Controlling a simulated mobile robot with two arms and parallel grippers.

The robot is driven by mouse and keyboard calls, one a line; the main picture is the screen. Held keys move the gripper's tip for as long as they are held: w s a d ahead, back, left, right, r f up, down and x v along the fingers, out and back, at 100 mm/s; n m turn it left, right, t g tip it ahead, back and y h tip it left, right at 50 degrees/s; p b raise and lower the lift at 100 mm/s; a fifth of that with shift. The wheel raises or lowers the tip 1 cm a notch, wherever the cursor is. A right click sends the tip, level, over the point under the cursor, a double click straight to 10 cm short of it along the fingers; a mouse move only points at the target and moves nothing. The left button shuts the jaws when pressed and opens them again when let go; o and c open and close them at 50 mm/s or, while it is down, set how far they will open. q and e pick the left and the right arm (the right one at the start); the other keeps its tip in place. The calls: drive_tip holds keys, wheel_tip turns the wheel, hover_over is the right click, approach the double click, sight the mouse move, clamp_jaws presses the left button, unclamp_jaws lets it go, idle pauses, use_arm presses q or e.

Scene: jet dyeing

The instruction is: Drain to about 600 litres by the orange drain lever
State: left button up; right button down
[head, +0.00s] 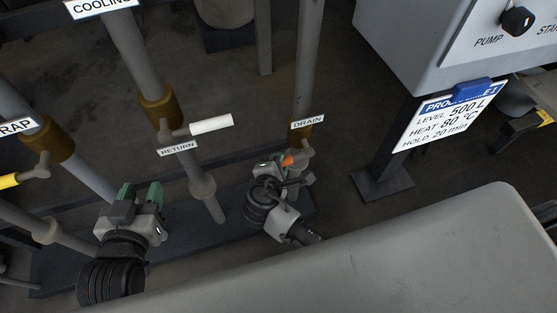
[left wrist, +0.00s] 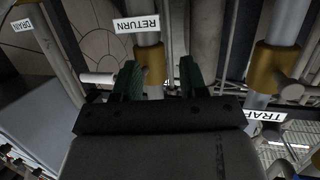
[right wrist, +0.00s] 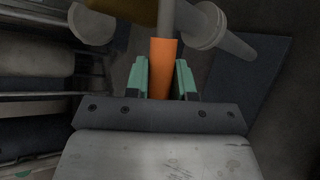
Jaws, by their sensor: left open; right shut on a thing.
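The orange drain lever (head: 287,160) is on the pipe under the DRAIN label (head: 307,123) in the head view, mostly hidden by my right gripper (head: 282,165). In the right wrist view the orange lever (right wrist: 162,66) lies between the green fingers of my right gripper (right wrist: 160,80), which is shut on it. My left gripper (head: 140,196) is open and empty, below and left of the white RETURN lever (head: 211,125). In the left wrist view its green fingers (left wrist: 160,80) stand apart in front of the RETURN pipe.
A yellow lever (head: 9,181) is at the far left by the TRAP label (head: 18,127). A process card (head: 450,115) reading level 500 L, heat 80 °C, hold 20 min hangs below the grey control box (head: 420,45). A large grey surface (head: 400,260) fills the lower right.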

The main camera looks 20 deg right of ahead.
drive_tip(key=shift+r+m+y+p, duration=0.3)
drive_tip(key=shift+r+p, duration=0.2)
drive_tip(key=shift+p, duration=0.5)
use_arm(q)
drive_tip(key=s+a+f+g+y+p, duration=0.1)
drive_tip(key=s+a+f+g, duration=0.1)
drive_tip(key=s+g, duration=0.3)
drive_tip(key=s+a+f+g+y+p, duration=0.1)
drive_tip(key=s+a+f+g+y, duration=0.1)
drive_tip(key=s+f+g, duration=0.3)
drive_tip(key=shift+s+a+n+g, duration=0.35)
drive_tip(key=shift+s+g, duration=0.15)
drive_tip(key=shift+s, duration=0.6)
use_arm(e)
drive_tip(key=shift+a+r+m+y, duration=0.15)
drive_tip(key=shift+r+m+y, duration=0.15)
drive_tip(key=shift+r+y, duration=0.1)
drive_tip(key=c, duration=0.9)
unclamp_jaws()
drive_tip(key=shift+c, duration=0.2)
use_arm(q)
drive_tip(key=p+x, duration=0.3)
drive_tip(key=shift+w+d+f, duration=0.1)
drive_tip(key=shift+w+f, duration=0.1)
drive_tip(key=shift+w, duration=0.1)
use_arm(e)
drive_tip(key=v, duration=1)
drive_tip(key=shift+s+r, duration=0.25)
drive_tip(key=shift+r, duration=0.05)
drive_tip(key=shift+a, duration=0.1)
